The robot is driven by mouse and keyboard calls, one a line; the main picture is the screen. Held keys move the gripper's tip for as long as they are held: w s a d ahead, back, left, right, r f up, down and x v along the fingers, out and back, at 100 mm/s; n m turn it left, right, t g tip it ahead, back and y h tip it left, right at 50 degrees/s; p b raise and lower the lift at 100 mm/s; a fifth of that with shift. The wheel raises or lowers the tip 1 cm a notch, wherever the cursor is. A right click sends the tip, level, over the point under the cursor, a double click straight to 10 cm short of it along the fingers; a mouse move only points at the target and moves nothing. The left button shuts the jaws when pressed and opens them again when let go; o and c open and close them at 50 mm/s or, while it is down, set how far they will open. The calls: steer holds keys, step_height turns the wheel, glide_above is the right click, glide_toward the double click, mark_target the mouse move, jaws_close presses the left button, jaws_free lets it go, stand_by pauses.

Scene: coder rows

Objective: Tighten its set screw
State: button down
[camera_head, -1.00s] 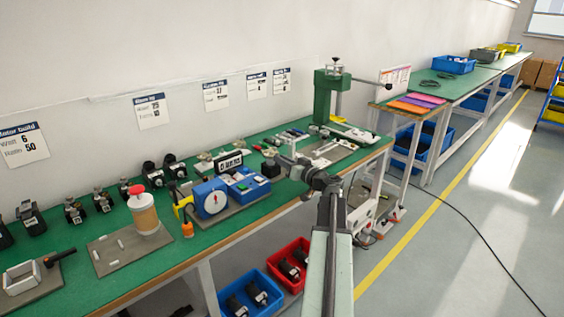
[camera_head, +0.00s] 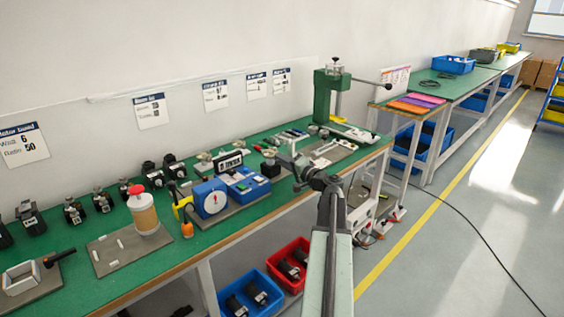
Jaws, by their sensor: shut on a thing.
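My gripper (camera_head: 285,160) is over the front part of the green bench, just right of the blue tester box (camera_head: 246,184). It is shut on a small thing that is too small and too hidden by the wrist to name. No set screw can be made out at this size. Several small black motors (camera_head: 73,209) stand in a row along the back left of the bench, and two more (camera_head: 173,166) stand behind the tester. A blue unit with a white round dial (camera_head: 211,199) sits beside the tester box on a grey mat.
A green press (camera_head: 323,97) stands at the bench's far end, near a grey mat of small tools (camera_head: 335,150). Blue (camera_head: 250,292) and red bins (camera_head: 290,263) holding dark parts are below.

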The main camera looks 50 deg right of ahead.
steer(key=m, duration=0.7)
steer(key=shift+f, duration=0.1)
steer(key=m, duration=0.6)
steer(key=shift+a+m, duration=0.1)
steer(key=shift+m, duration=0.2)
stand_by(0.3)
steer(key=c, duration=1.3)
jaws_free()
steer(key=s, duration=0.7)
steer(key=shift+s+a, duration=0.3)
steer(key=shift+s, duration=0.1)
